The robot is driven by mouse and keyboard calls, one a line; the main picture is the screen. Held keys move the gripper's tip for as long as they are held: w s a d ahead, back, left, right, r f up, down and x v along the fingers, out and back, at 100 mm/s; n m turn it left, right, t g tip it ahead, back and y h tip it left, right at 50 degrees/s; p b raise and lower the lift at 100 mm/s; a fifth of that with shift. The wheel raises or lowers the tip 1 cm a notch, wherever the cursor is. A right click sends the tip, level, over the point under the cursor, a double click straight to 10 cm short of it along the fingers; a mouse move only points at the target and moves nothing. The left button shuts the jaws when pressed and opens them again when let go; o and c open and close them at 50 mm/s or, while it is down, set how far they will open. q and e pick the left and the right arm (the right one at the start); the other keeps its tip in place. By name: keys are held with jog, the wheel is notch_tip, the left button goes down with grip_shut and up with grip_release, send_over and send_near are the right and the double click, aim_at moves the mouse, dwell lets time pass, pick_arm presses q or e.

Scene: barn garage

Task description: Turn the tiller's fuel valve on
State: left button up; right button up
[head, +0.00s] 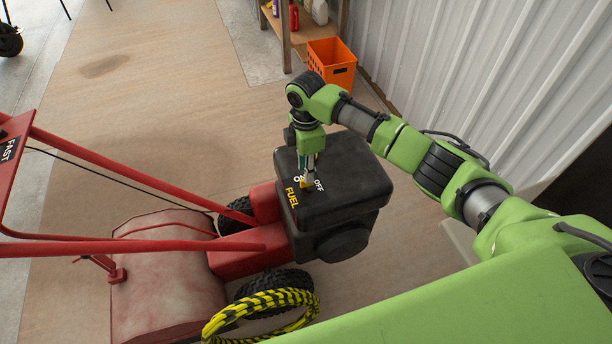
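The red tiller (235,258) stands on the floor with its black engine block (350,185) at the picture's middle. On top of the block is the fuel valve (307,188), a small dark and yellow piece between the white ON and OFF labels, with yellow FUEL lettering beside it. My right gripper (308,176) points down right over the valve. Its fingertips are at or just above the valve and partly cover it and the ON label. I cannot tell whether the fingers touch it or are closed on it. My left gripper is not in view.
The red handlebars (130,180) with a FAST plate (10,150) extend left. A yellow and black striped cable loop (262,312) is by the wheel at the bottom. An orange crate (332,62) and a wooden shelf (285,35) stand by the corrugated wall (460,70). The floor at upper left is mostly clear.

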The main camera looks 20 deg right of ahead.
jog(key=shift+f, duration=2.15)
grip_shut()
